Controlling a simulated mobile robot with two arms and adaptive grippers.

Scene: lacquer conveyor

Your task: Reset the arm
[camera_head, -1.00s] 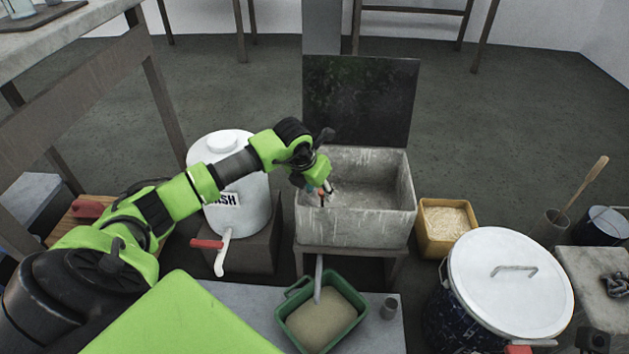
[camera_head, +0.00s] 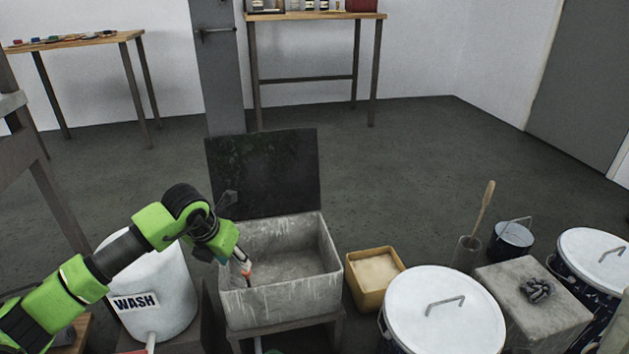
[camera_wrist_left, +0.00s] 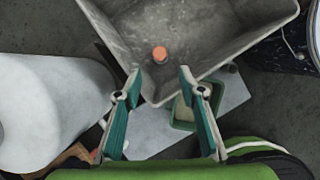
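My left arm, green and black, comes in from the left in the head view. Its gripper (camera_head: 243,262) is over the left part of the grey stone basin (camera_head: 283,295). In the left wrist view the two teal fingers of the left gripper (camera_wrist_left: 159,76) are spread apart with nothing between them. The basin (camera_wrist_left: 215,50) lies beyond the fingertips. A small orange round thing (camera_wrist_left: 160,54) shows in the basin, ahead of the fingers and apart from them. My right gripper is not in view.
A white WASH barrel (camera_head: 150,290) stands left of the basin, close under my left arm. A dark upright panel (camera_head: 265,172) stands behind the basin. A yellow tub (camera_head: 373,278) and a white-lidded drum (camera_head: 445,312) stand to the right.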

